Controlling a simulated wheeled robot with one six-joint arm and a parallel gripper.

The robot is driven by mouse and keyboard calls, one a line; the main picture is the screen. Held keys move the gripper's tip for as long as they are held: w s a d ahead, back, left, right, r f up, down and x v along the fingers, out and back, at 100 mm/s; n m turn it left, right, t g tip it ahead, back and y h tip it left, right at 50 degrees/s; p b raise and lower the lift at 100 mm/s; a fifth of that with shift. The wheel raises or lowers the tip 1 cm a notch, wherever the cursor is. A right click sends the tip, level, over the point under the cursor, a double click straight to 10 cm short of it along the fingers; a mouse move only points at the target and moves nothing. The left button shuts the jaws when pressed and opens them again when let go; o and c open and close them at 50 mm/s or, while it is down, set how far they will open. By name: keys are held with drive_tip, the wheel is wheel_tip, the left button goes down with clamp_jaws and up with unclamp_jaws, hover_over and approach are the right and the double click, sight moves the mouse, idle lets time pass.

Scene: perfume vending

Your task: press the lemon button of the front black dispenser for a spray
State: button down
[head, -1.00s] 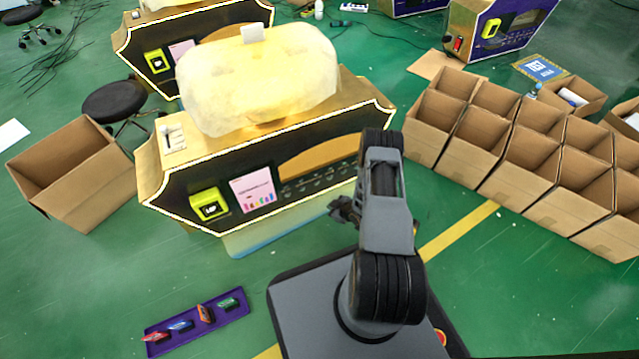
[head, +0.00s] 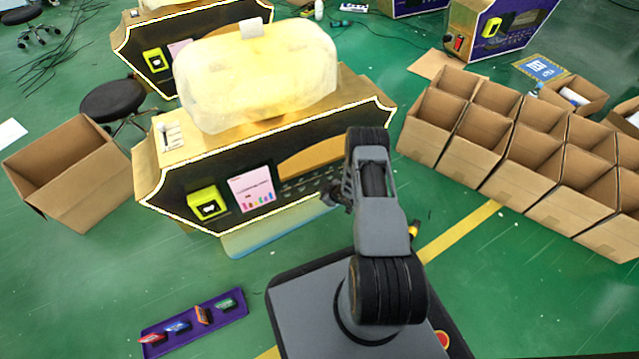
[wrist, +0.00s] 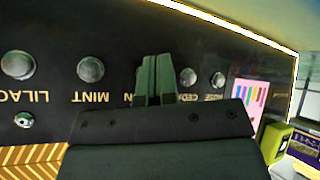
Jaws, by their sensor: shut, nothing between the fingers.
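The front black dispenser (head: 240,180) has a dark, gold-edged panel with a row of round buttons. In the wrist view the panel (wrist: 130,35) appears with upside-down labels. The mint button (wrist: 90,69) and lilac button (wrist: 17,65) are left of my gripper, and the cedar button (wrist: 188,77) is right of it. My gripper (wrist: 154,62) is shut and empty, its fingertips between the mint and cedar buttons. The lemon button is hidden behind the fingers; only a label end reading "N" shows. Whether the fingertips touch the panel I cannot tell.
A yellow card reader (head: 208,203) and a pink poster (head: 252,188) are left on the panel. A purple tray (head: 195,325) with several small coloured items lies on the floor. Open cardboard boxes (head: 505,150) stand at the right, another (head: 70,170) at the left.

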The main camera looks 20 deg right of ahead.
drive_tip(key=shift+w, duration=0.5)
drive_tip(key=shift+w+a, duration=0.1)
drive_tip(key=shift+w, duration=0.05)
idle(1.8)
drive_tip(key=shift+w, duration=0.2)
drive_tip(key=shift+w, duration=0.45)
idle(0.9)
drive_tip(key=shift+s, duration=0.1)
drive_tip(key=shift+s+p, duration=0.35)
drive_tip(key=shift+s, duration=0.4)
drive_tip(key=shift+s, duration=0.1)
drive_tip(key=s, duration=0.1)
drive_tip(key=s+p, duration=0.1)
drive_tip(key=s, duration=0.1)
drive_tip(key=s+p, duration=0.1)
drive_tip(key=shift+s+d, duration=0.25)
drive_tip(key=shift+s, duration=0.15)
